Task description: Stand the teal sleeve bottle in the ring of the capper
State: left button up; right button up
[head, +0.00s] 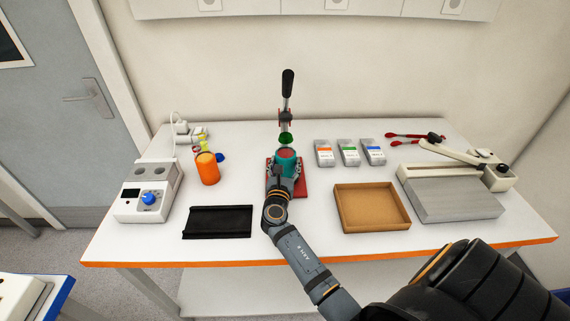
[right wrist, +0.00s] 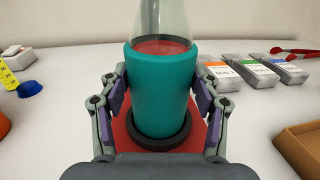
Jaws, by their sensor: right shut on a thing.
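The teal sleeve bottle (head: 287,157) stands upright at the capper, under its green cap head (head: 286,138). My right gripper (head: 284,177) is shut on it, with one finger on each side of the sleeve in the right wrist view (right wrist: 160,97). That view shows the bottle's clear neck and red contents. The capper has a red base (head: 304,189) and a tall black-handled lever (head: 287,84). Its dark ring (right wrist: 155,143) shows around the bottle's lower end; whether the bottom rests on the base is hidden. My left gripper is not in view.
An orange bottle (head: 208,170), a device with a blue knob (head: 143,205) and a black tray (head: 218,222) are on the left. A brown tray (head: 371,224), several labelled packets (head: 348,152), red tongs (head: 405,136) and a grey lever device (head: 455,200) are on the right.

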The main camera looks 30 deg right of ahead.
jog(key=shift+r, duration=0.15)
jog(key=shift+f, duration=0.4)
dwell(0.4)
jog(key=o, duration=1.5)
jog(key=shift+c, duration=0.2)
jog(key=shift+f, duration=0.1)
jog(key=v, duration=0.7)
jog(key=shift+s+a, duration=0.2)
jog(key=shift+a, duration=0.05)
